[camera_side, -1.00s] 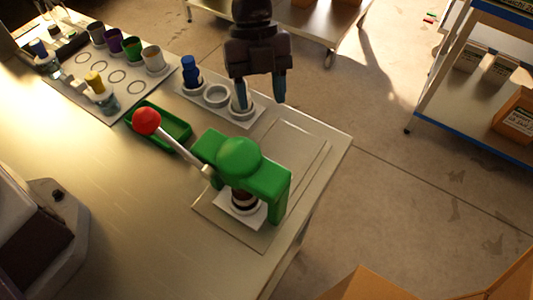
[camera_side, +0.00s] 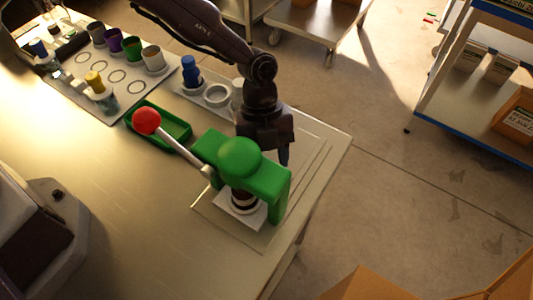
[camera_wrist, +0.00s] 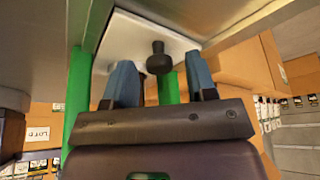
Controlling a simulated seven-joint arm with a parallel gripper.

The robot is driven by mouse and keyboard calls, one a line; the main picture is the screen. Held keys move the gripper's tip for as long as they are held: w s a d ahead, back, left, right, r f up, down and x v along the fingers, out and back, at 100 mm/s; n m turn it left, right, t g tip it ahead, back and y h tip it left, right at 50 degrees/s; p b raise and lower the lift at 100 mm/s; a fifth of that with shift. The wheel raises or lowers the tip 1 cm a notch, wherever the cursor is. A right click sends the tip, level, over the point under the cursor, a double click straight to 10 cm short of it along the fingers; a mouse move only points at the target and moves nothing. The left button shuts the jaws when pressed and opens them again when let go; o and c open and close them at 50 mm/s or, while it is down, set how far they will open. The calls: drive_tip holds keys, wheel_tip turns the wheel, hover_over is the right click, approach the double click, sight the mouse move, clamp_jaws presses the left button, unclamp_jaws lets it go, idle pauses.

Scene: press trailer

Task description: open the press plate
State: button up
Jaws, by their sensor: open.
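The green press (camera_side: 250,170) stands on a board near the table's right edge. Its lever, tipped with a red ball (camera_side: 146,121), points up and left. A white plate (camera_side: 232,212) lies under the press head, with a dark round piece above it. My gripper (camera_side: 270,152) is low, just behind the press, and partly hidden by it. In the wrist view its two blue fingers (camera_wrist: 161,82) are apart and empty. Between and beyond them show a white plate (camera_wrist: 135,38) with a black knob (camera_wrist: 158,58) and green uprights. I cannot tell whether the fingers touch the knob.
A green tray (camera_side: 183,142) lies left of the press. Behind it, a white holder (camera_side: 210,105) carries a blue-capped bottle (camera_side: 192,72). Several cups and bottles stand on a grey mat (camera_side: 78,96) at the far left.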

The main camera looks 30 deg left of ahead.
drive_tip(key=shift+c, duration=0.5)
clamp_jaws()
drive_tip(key=w, duration=0.9)
drive_tip(key=shift+w+d, duration=0.1)
drive_tip(key=shift+d, duration=0.15)
drive_tip(key=shift+w+a, duration=0.1)
drive_tip(key=shift+w, duration=0.7)
drive_tip(key=shift+o, duration=0.5)
unclamp_jaws()
drive_tip(key=shift+a, duration=0.1)
drive_tip(key=v, duration=1.3)
